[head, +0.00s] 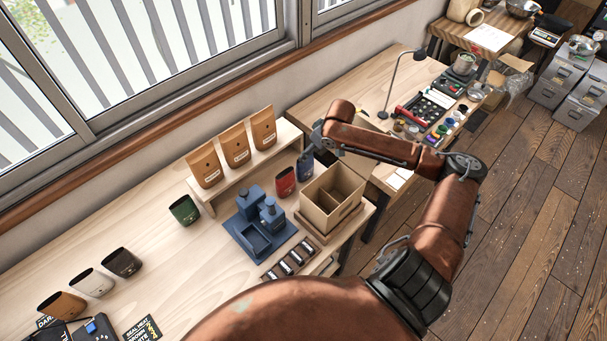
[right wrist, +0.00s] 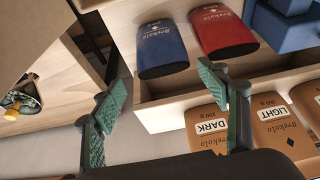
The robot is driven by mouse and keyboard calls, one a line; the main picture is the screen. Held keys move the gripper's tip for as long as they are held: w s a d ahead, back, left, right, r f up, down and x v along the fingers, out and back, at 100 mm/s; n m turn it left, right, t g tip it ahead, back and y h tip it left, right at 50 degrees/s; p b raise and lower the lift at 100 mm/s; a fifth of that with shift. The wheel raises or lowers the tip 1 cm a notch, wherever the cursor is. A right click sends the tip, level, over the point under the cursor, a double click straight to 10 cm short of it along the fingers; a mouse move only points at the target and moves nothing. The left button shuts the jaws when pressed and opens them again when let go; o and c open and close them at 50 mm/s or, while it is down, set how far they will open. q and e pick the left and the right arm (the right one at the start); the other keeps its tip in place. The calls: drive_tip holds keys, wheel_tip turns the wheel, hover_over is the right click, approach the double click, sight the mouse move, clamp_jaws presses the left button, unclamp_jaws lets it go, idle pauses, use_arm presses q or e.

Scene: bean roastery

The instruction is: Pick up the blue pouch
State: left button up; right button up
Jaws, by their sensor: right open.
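The blue pouch (head: 306,166) stands upright on the workbench, between the red pouch (head: 285,182) and the open cardboard box (head: 331,214). My right gripper (head: 312,148) is over the bench just behind the blue pouch and partly covers it in the head view. In the right wrist view, the blue pouch (right wrist: 163,46) lies just ahead of the gap between the open fingertips (right wrist: 172,88), apart from them. The red pouch (right wrist: 223,30) is close beside it. The right gripper is empty. My left gripper is not in view.
A low wooden shelf (head: 196,201) with brown pouches (head: 235,144) runs behind, close to the right gripper. A blue machine (head: 262,230) stands left of the box. A green pouch (head: 184,210) and several other pouches stand farther left. Bare bench lies between them.

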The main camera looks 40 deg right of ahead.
sight(307, 162)
drive_tip(key=x, duration=0.8)
drive_tip(key=shift+a+f+p, duration=0.1)
drive_tip(key=shift+p, duration=0.2)
drive_tip(key=shift+c, duration=0.2)
drive_tip(key=c, duration=0.4)
